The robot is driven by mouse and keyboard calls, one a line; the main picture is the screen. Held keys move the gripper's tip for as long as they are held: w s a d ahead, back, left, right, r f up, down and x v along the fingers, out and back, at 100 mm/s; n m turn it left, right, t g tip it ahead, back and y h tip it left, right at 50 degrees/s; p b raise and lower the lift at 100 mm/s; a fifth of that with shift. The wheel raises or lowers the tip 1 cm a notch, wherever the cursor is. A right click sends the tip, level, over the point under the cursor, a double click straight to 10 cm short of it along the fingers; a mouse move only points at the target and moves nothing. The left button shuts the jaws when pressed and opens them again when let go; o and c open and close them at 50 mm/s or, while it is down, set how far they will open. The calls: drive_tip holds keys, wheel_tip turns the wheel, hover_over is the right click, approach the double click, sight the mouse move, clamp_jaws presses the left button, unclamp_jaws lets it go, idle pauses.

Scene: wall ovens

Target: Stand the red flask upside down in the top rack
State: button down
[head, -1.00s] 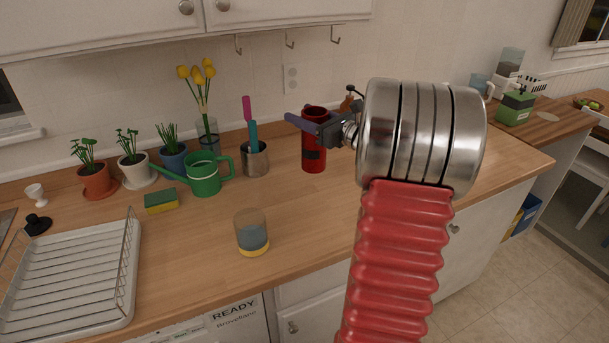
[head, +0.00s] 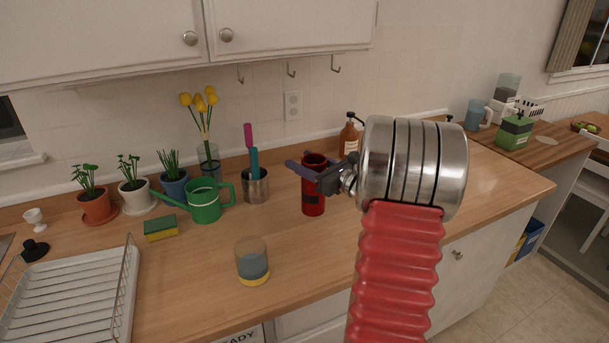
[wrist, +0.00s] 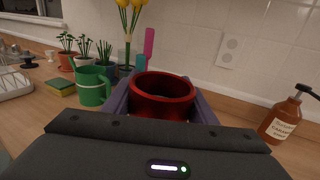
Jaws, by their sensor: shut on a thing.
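The red flask (head: 313,193) is a dark red cylinder with a dark patch low on its side. It is upright, its open mouth facing up. My gripper (head: 306,170) is shut on the flask near its top, coming from the right. In the wrist view the purple fingers (wrist: 160,104) lie on both sides of the flask's rim (wrist: 163,84). I cannot tell whether the flask's base touches the counter. A white wire dish rack (head: 75,300) stands at the left front of the counter. No other rack is in view.
A glass with a yellow base (head: 252,262) stands left of the flask. Behind are a green watering can (head: 205,203), a utensil cup (head: 255,187) and potted plants. A brown pump bottle (head: 349,137) stands behind my gripper.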

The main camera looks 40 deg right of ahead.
drive_tip(key=shift+f, duration=1.85)
drive_tip(key=c, duration=0.8)
unclamp_jaws()
drive_tip(key=shift+f, duration=0.1)
drive_tip(key=shift+o, duration=0.2)
drive_tip(key=shift+s, duration=0.45)
drive_tip(key=s+d, duration=0.1)
drive_tip(key=s, duration=1)
